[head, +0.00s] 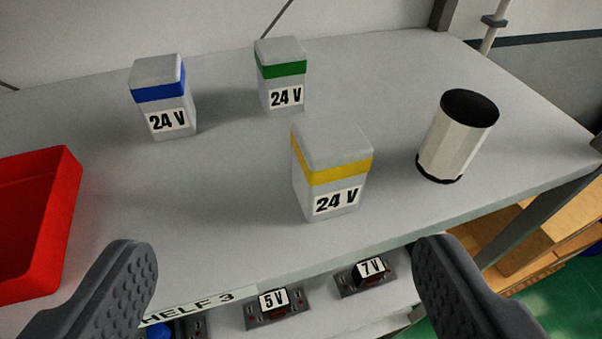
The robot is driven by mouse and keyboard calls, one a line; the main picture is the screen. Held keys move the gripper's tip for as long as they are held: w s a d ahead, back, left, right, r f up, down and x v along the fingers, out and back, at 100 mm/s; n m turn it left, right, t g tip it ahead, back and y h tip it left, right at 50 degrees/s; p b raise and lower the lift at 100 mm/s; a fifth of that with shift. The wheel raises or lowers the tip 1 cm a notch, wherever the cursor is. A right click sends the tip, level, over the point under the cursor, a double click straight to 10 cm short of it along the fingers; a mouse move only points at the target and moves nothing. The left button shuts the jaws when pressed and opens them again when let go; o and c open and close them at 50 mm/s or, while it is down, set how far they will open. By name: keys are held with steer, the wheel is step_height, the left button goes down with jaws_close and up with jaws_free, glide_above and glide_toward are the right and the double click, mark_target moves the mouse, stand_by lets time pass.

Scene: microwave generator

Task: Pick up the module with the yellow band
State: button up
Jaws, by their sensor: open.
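The module with the yellow band (331,173) stands upright on the shelf, near its front edge. It is a light grey block with a "24 V" label below the band. My gripper (284,275) shows at the bottom of the head view, its two dark fingers wide apart and nothing between them touching them. The yellow-band module is beyond the fingertips, a little right of the middle of the gap.
A blue-band module (163,97) and a green-band module (281,77) stand farther back. A white cylinder with a black top (457,136) stands to the right. A red bin (38,222) is at left.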

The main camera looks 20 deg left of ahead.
mark_target(339, 170)
steer(key=w+d+f+n+g+y+p, duration=0.1)
steer(key=w+d+f+n+y, duration=0.25)
steer(key=w+d+f, duration=0.2)
steer(key=shift+y, duration=0.35)
steer(key=x, duration=0.3)
steer(key=p+x, duration=0.1)
steer(key=x, duration=0.2)
steer(key=f+x, duration=0.1)
steer(key=x, duration=0.2)
steer(key=shift+w+a+f, duration=0.1)
steer(key=shift+w, duration=0.15)
steer(key=shift+w+a+f+p, duration=0.25)
steer(key=shift+w+a+f, duration=0.2)
steer(key=shift+w, duration=0.25)
steer(key=shift+w+a+f+p, duration=0.2)
steer(key=shift+w+a+f, duration=0.15)
steer(key=shift+w+f, duration=0.25)
steer(key=shift+w+a+f+p, duration=0.25)
steer(key=shift+w+a+f, duration=0.15)
steer(key=shift+w, duration=0.35)
steer(key=shift+r, duration=0.1)
steer(key=c, duration=1.2)
